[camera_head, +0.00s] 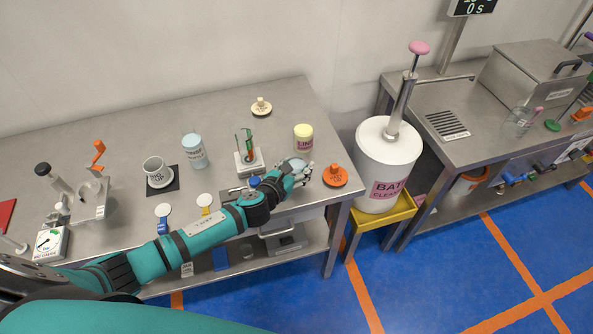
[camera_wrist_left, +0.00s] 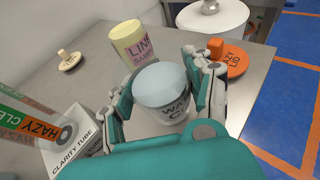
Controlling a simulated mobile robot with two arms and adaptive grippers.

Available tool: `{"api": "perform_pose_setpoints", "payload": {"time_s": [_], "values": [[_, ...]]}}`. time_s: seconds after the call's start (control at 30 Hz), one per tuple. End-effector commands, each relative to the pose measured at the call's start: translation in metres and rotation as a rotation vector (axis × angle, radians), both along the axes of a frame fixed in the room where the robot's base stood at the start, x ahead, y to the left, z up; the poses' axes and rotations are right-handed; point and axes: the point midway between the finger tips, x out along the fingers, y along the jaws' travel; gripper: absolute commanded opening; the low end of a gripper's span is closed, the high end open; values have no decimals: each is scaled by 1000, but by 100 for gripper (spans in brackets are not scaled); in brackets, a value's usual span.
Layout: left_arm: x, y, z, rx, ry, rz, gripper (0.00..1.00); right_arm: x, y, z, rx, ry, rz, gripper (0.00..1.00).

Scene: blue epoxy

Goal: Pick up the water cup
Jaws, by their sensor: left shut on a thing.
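The water cup (camera_wrist_left: 162,107) is a white cup with a pale blue top and dark lettering, partly hidden by the fingers. In the wrist view my left gripper (camera_wrist_left: 165,88) is shut around it, with a finger on each side. In the head view the left gripper (camera_head: 303,173) is over the front right part of the steel table, and the cup's pale top (camera_head: 296,163) shows between the fingers. The cup looks upright; I cannot tell whether it touches the table. My right gripper is not in view.
Close by are a yellow-capped jar (camera_head: 303,138), an orange lid (camera_head: 335,176) and a clarity tube stand (camera_head: 249,163). A pale blue jar (camera_head: 195,151) and a white mug (camera_head: 157,172) stand further left. A white bath vessel (camera_head: 386,160) stands beyond the table's right edge.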

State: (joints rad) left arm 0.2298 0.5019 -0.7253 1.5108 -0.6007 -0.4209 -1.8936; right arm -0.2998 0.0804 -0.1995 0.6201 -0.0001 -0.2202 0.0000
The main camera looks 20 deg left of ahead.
Motion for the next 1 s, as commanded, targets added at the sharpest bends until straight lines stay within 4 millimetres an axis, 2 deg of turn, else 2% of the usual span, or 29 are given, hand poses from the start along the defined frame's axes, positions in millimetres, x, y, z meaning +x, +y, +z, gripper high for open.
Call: {"api": "perform_pose_setpoints", "payload": {"time_s": [0.03,0.07,0.1,0.4,0.6,0.8,1.0], "values": [[1,0,12,3,-6,-4,17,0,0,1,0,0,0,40],[-4,1,11,3,-1,-3,17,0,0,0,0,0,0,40],[-14,3,7,3,3,-3,17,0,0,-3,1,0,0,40],[-90,15,13,3,4,-4,17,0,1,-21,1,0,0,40],[-133,22,19,1,2,-2,17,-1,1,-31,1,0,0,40],[-154,26,23,0,0,0,17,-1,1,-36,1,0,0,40],[-158,27,25,1,-2,0,17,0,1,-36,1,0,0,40]]}}
